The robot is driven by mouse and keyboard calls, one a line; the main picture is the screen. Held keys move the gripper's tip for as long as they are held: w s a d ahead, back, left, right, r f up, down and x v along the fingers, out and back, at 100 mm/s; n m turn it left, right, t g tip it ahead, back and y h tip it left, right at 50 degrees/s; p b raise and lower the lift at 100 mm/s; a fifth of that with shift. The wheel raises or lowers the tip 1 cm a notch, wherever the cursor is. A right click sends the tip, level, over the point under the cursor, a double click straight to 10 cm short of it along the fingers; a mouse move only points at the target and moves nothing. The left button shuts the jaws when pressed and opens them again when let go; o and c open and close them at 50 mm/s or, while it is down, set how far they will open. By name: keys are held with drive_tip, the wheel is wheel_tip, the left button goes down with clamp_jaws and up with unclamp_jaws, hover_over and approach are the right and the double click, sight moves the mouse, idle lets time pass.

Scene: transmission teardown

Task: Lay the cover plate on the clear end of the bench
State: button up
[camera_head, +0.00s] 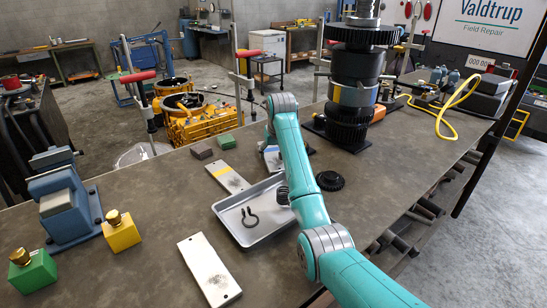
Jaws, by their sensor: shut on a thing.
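My teal arm reaches up from the lower right over the bench (130,215). Its wrist is near the back edge, and my gripper (270,140) is mostly hidden behind the forearm, so its fingers do not show. Just below it is a pale plate with a blue band (272,160), partly covered by my arm. I cannot tell whether it is held or lies on the bench. A pale plate with a yellow band (227,177) lies left of it. A plain pale plate with a dark smudge (208,270) lies near the front. I cannot tell which is the cover plate.
A metal tray (232,230) holds a dark ring-shaped clip (250,217). A black gear (330,181) lies right of my arm. The tall transmission stack (352,95) stands behind it. A blue vise (67,205) and blocks are at left. Bench right of the gear is fairly bare.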

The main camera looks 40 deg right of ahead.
sight(273, 155)
drive_tip(key=shift+f, duration=0.85)
drive_tip(key=shift+f, duration=0.15)
drive_tip(key=o, duration=1.7)
drive_tip(key=shift+o, duration=0.2)
drive_tip(key=shift+o, duration=0.2)
drive_tip(key=v, duration=1.1)
drive_tip(key=shift+r, duration=0.4)
drive_tip(key=shift+w+d+f, duration=0.15)
drive_tip(key=shift+w+f, duration=0.25)
drive_tip(key=shift+f, duration=0.1)
drive_tip(key=x, duration=0.5)
drive_tip(key=shift+f, duration=0.2)
drive_tip(key=shift+s+x, duration=0.1)
drive_tip(key=shift+x, duration=1.25)
drive_tip(key=shift+s+x, duration=0.15)
drive_tip(key=shift+x, duration=1.15)
